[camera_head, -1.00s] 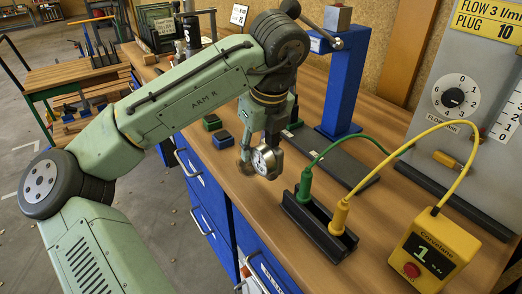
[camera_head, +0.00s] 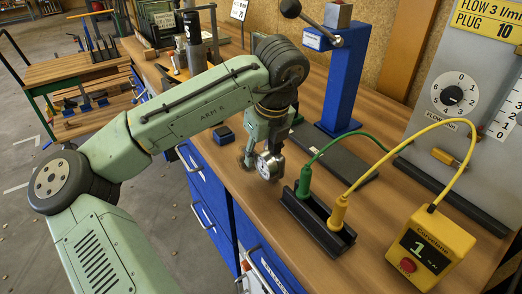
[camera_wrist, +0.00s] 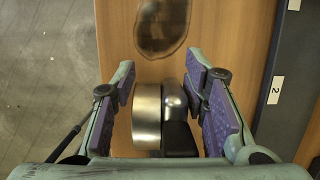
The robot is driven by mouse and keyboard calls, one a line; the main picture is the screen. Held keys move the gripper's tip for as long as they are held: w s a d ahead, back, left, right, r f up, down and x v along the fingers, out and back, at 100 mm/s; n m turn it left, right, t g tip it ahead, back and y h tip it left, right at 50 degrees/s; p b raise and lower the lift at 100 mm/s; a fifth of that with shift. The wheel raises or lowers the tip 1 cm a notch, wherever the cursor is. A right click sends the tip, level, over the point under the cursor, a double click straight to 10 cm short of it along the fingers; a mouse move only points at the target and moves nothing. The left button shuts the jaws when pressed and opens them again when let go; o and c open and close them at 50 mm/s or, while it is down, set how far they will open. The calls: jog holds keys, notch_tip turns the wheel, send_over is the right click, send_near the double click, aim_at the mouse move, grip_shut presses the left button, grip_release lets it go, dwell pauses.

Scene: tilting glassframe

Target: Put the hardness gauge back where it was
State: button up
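The hardness gauge (camera_head: 268,166) is a small round metal gauge with a pale dial. It is low over the wooden bench top, left of the black rail with the plugs. My gripper (camera_head: 259,157) is around it, pointing down. In the wrist view, the gauge (camera_wrist: 147,117) shows as a shiny metal cylinder with a domed part and a black block beside it.
The black rail (camera_head: 318,225) holds a green plug (camera_head: 304,182) and a yellow plug (camera_head: 338,213), cabled to the right. A yellow box (camera_head: 432,247) stands at the right front. A blue column (camera_head: 343,85) stands behind. A dark oval patch (camera_wrist: 162,28) marks the bench beyond the gauge.

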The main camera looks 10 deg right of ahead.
aim_at(269, 152)
jog(key=shift+o, duration=1.4)
jog(key=shift+r, duration=0.1)
jog(key=v, duration=1.2)
jog(key=shift+r, duration=0.15)
jog(key=shift+s+d, duration=0.1)
